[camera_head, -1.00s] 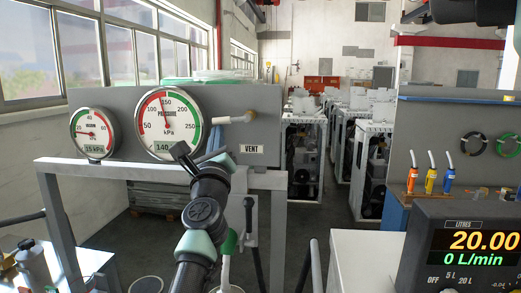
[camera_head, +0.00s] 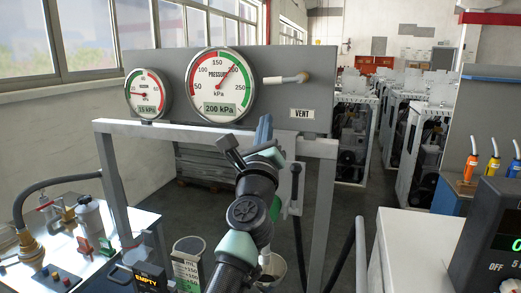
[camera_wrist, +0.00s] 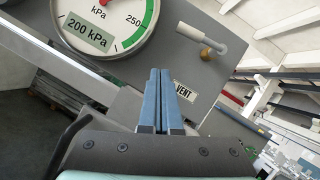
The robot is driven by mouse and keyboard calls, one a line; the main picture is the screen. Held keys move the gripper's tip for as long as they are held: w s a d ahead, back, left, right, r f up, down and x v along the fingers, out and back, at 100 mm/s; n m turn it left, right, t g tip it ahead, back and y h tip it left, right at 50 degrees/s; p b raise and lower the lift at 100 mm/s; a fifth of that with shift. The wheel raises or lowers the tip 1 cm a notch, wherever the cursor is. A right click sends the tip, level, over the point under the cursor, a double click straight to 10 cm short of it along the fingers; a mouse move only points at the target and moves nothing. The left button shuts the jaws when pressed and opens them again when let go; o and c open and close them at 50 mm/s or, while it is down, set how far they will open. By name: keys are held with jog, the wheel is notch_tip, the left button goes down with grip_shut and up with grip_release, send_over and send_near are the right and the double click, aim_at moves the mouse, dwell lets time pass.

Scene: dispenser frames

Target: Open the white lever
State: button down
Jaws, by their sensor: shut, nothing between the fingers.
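The white lever (camera_head: 285,79) sits on the grey panel above the VENT label (camera_head: 302,113). It lies roughly level, with its white handle reaching left from a brass-coloured pivot at its right end. In the wrist view the lever (camera_wrist: 200,41) shows up and to the right of my fingers, tilted with the picture. My gripper (camera_head: 264,126) is below and slightly left of the lever in the head view. Its blue fingers are together and empty in the wrist view (camera_wrist: 160,73). The gripper appears apart from the lever.
A large pressure gauge (camera_head: 220,80) reads 200 kPa, and a smaller gauge (camera_head: 148,94) is left of it. A grey frame (camera_head: 108,180) stands below the panel. A worktable with fittings (camera_head: 110,240) is at lower left. A black meter (camera_head: 490,235) is at lower right.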

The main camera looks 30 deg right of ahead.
jog(key=b+v, duration=0.1)
jog(key=v, duration=0.5)
jog(key=shift+w+a, duration=0.25)
jog(key=s+a+r+n+t+y, duration=0.25)
jog(key=s+a+r+n, duration=0.2)
jog(key=r+n, duration=0.35)
jog(key=s+a+r+n+t+y, duration=0.1)
jog(key=s+a+r+n+t, duration=0.4)
jog(key=n, duration=0.4)
jog(key=s+a+r+n+y, duration=0.1)
jog(key=s+a+n+y, duration=0.2)
jog(key=a+n, duration=0.3)
jog(key=s+a+r+n+t+y, duration=0.1)
jog(key=s+a+n+y, duration=0.3)
jog(key=a+n, duration=0.2)
jog(key=s+a+r+n+t+y, duration=0.1)
jog(key=s+a+r+n+y, duration=0.1)
jog(key=a+n, duration=0.4)
jog(key=s+n+y, duration=0.1)
jog(key=n, duration=0.1)
jog(key=shift+s+a+n, duration=0.3)
jog(key=shift+a+n, duration=0.05)
jog(key=shift+n, duration=0.05)
